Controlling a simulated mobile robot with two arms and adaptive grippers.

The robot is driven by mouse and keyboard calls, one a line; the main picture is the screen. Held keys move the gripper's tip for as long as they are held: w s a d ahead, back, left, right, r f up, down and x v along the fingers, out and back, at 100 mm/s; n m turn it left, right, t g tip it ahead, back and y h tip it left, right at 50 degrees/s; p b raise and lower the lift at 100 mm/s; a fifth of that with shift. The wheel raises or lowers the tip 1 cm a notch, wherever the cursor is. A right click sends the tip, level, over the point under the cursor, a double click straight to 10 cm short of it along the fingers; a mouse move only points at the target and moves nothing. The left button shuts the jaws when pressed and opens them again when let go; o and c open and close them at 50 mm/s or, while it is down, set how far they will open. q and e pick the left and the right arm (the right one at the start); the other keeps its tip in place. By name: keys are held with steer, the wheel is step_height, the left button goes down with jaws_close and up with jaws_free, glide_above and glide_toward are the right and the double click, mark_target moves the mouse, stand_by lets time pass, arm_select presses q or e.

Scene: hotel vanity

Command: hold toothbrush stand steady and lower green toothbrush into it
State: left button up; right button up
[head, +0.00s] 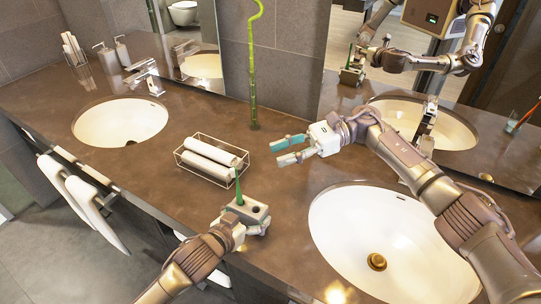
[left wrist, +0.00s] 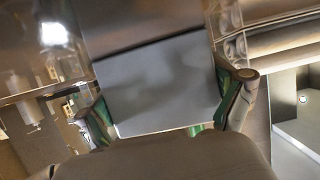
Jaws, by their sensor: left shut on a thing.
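The toothbrush stand (head: 258,216) is a small grey block on the brown counter near its front edge, with a dark round hole showing on top. The green toothbrush (head: 238,186) stands nearly upright in the stand's left part; its lower end is hidden. My left gripper (head: 246,222) is shut on the stand from the front. In the left wrist view, a smooth grey face of the stand (left wrist: 155,85) fills the gap between the green-padded fingers. My right gripper (head: 288,150) is open and empty, behind and right of the stand, its teal fingertips apart and clear of the toothbrush.
A wire basket (head: 211,160) with rolled white towels stands just behind the stand. White basins lie at left (head: 120,122) and right (head: 385,240). A bamboo stalk (head: 252,70) rises at the back by the pillar. The mirror (head: 400,100) reflects my arms.

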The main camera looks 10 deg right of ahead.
stand_by(0.4)
arm_select(q)
steer(key=o, duration=0.9)
steer(key=shift+o, duration=0.2)
